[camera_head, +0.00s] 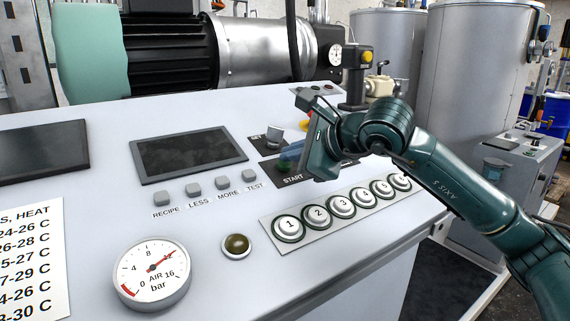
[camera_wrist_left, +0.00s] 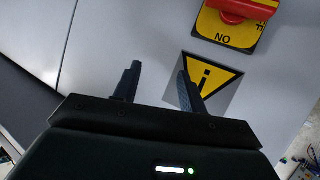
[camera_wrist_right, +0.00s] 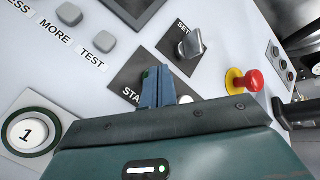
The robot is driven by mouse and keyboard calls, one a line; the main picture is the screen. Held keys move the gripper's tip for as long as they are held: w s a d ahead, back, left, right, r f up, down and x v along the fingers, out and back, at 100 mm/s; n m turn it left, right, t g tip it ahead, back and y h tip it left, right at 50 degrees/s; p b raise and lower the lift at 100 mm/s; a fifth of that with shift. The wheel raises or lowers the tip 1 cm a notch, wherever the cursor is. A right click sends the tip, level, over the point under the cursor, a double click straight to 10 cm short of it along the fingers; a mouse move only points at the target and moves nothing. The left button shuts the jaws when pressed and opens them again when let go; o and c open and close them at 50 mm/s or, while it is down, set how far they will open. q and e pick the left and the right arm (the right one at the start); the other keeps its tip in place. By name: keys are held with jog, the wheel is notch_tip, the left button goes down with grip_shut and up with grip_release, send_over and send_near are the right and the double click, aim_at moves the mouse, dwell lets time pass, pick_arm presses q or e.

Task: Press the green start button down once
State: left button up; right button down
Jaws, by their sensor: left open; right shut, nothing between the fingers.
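The START plate (camera_head: 292,180) is a dark label on the sloped grey console. It also shows in the right wrist view (camera_wrist_right: 128,90). In the right wrist view the closed fingers (camera_wrist_right: 158,74) cover part of the lettering. I cannot tell whether they touch the button. My left gripper (camera_wrist_left: 160,72) is open and empty, over a yellow warning triangle (camera_wrist_left: 206,80).
A selector knob (camera_wrist_right: 190,45) and a red emergency button (camera_wrist_right: 250,81) sit near the right gripper. Numbered buttons (camera_head: 317,214) line the console's front. A gauge (camera_head: 152,274) and a screen (camera_head: 188,154) lie left. A red switch (camera_wrist_left: 238,10) is ahead of the left gripper.

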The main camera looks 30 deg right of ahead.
jog(key=shift+w+f+b, duration=0.1)
jog(key=shift+f+b, duration=0.25)
jog(key=shift+f, duration=0.05)
dwell(0.5)
jog(key=shift+s+r+p, duration=0.3)
jog(key=shift+r+p, duration=0.15)
jog(key=shift+r, duration=0.4)
jog(key=shift+r, duration=0.15)
jog(key=r+p, duration=0.1)
jog(key=s+r, duration=0.1)
jog(key=r, duration=0.1)
jog(key=r+p, duration=0.1)
jog(key=shift+s+d+r+p, duration=0.15)
jog(key=shift+s+r+p, duration=0.1)
jog(key=shift+s+p, duration=0.1)
